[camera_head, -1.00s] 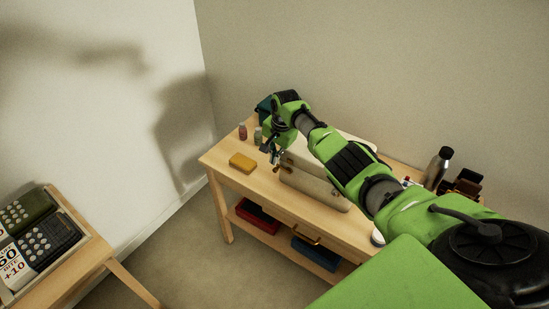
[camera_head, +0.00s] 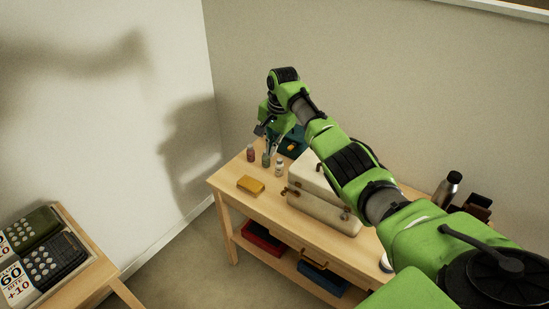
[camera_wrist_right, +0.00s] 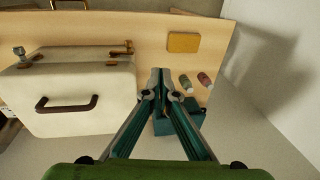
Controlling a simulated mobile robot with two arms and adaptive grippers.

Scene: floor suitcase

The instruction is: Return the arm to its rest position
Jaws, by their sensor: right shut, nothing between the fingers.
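My right arm reaches in from the lower right in the head view. Its gripper (camera_head: 267,152) is raised at the far left part of the wooden table (camera_head: 226,184), and the arm passes over the suitcase. In the right wrist view the two fingers (camera_wrist_right: 160,72) meet at their tips, with nothing between them. The cream suitcase (camera_head: 322,212) stands on the table, partly hidden by my arm. It also shows in the wrist view (camera_wrist_right: 85,110), left of the fingers, apart from them, with its dark handle facing the camera. My left gripper is not in view.
A yellow block (camera_head: 250,184), small bottles (camera_head: 251,153) and a teal box (camera_head: 293,142) are near the gripper. A metal flask (camera_head: 447,190) stands at the table's right. The lower shelf holds a red bin (camera_head: 262,238) and a blue bin (camera_head: 320,279). Walls are close behind.

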